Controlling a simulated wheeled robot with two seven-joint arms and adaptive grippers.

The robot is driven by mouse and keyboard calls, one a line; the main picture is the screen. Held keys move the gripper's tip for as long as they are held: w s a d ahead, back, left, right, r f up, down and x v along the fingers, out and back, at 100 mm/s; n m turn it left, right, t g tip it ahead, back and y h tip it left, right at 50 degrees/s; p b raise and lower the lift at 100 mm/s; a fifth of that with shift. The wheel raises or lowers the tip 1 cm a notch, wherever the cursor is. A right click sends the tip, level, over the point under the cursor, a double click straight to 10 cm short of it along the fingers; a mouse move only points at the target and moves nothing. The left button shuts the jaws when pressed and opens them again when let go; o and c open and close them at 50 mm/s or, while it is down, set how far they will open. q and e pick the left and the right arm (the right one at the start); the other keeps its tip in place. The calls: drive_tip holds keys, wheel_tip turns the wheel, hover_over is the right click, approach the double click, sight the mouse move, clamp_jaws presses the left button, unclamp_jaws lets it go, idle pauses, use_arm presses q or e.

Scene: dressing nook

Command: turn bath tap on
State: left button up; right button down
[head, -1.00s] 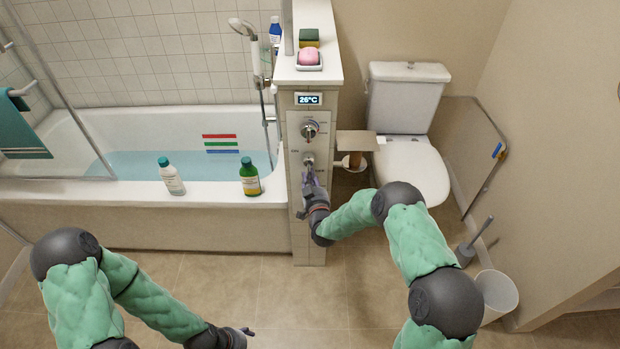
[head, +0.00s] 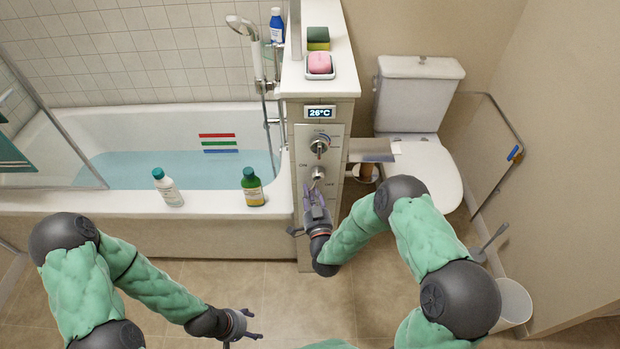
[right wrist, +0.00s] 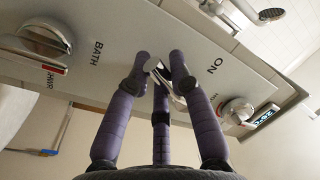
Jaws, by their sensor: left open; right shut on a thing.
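The bath tap lever (right wrist: 165,78) is a small metal handle on the grey control panel (head: 334,133). In the head view its round knob (head: 318,173) sits below the temperature dial (head: 320,146). My right gripper (head: 316,192) reaches up to the lever from below. In the right wrist view its purple fingers (right wrist: 160,72) are closed around the lever, between the printed words BATH and ON; they hide part of it. My left gripper (head: 250,325) is open and empty, low over the floor, away from the panel.
The bathtub (head: 120,200) holds water, with a white bottle (head: 168,190) and a green bottle (head: 252,188) on its rim. A display (head: 320,112) reads 26°C. Another knob with a red mark (right wrist: 40,45) is beside SHWR. The toilet (head: 425,165) stands right; a bin (head: 512,303) is nearer.

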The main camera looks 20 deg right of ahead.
drive_tip(key=shift+w+a+r+m+b, duration=0.15)
drive_tip(key=shift+a+m+b, duration=0.25)
drive_tip(key=shift+m, duration=0.6)
drive_tip(key=m, duration=0.1)
drive_tip(key=a+r+m, duration=0.1)
drive_tip(key=m, duration=0.1)
drive_tip(key=m+h+b, duration=0.1)
drive_tip(key=shift+w+a+r+t, duration=0.15)
drive_tip(key=shift+a+r+t, duration=0.1)
drive_tip(key=shift+t, duration=0.15)
use_arm(q)
drive_tip(key=shift+w+f+b, duration=0.15)
drive_tip(key=shift+w+f, duration=0.05)
drive_tip(key=shift+f, duration=0.45)
drive_tip(key=shift+w+f+b, duration=0.15)
drive_tip(key=shift+w+f, duration=0.05)
drive_tip(key=shift+f, duration=0.45)
use_arm(e)
drive_tip(key=shift+w+a+r+m+h, duration=0.1)
drive_tip(key=shift+r+m+h, duration=0.1)
drive_tip(key=shift+m, duration=0.45)
drive_tip(key=shift+a+r+m+h, duration=0.1)
drive_tip(key=shift+r+m+h, duration=0.1)
drive_tip(key=shift+m, duration=0.45)
drive_tip(key=c, duration=1.1)
unclamp_jaws()
drive_tip(key=v, duration=1.2)
drive_tip(key=shift+f, duration=0.1)
